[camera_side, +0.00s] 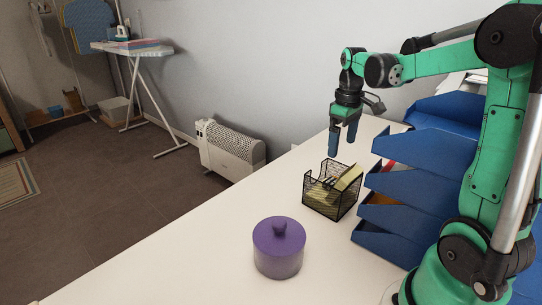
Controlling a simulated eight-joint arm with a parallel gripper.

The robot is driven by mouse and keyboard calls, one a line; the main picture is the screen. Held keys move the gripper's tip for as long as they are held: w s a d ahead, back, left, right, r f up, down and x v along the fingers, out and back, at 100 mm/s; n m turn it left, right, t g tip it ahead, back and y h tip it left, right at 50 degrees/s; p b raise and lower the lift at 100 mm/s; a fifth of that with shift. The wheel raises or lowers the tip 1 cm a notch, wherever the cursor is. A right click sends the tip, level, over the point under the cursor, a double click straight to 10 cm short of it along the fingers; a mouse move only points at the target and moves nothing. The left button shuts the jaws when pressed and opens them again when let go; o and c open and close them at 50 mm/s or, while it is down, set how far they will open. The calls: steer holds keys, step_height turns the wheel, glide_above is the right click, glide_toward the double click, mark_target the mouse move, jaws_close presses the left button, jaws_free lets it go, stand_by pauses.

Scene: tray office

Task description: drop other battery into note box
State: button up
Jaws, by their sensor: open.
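The note box (318,203) is a black mesh holder on the white table, with yellow-green note pads in it. Some small dark items (329,183) lie on the notes inside; I cannot tell whether they are batteries. No battery shows clearly elsewhere on the table. My gripper (342,150) points down with blue fingers apart, open and with nothing visible between them. It is above and slightly behind the note box, not touching it.
Blue stacked trays (404,188) stand right of the note box, close to it. A purple lidded pot (279,250) stands in front on the white table (190,245). The table left of the pot is clear. A heater and an ironing board are beyond the table.

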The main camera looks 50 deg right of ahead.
steer(key=shift+r, duration=2.85)
steer(key=a+f+t, duration=0.2)
steer(key=a, duration=0.4)
steer(key=a+f+t, duration=0.1)
steer(key=a+t, duration=0.1)
steer(key=a, duration=0.5)
steer(key=a+f+t, duration=0.2)
steer(key=a+t, duration=0.1)
steer(key=a, duration=0.3)
steer(key=shift+s+a+f, duration=0.25)
steer(key=shift+s+f, duration=0.1)
steer(key=shift+s, duration=0.05)
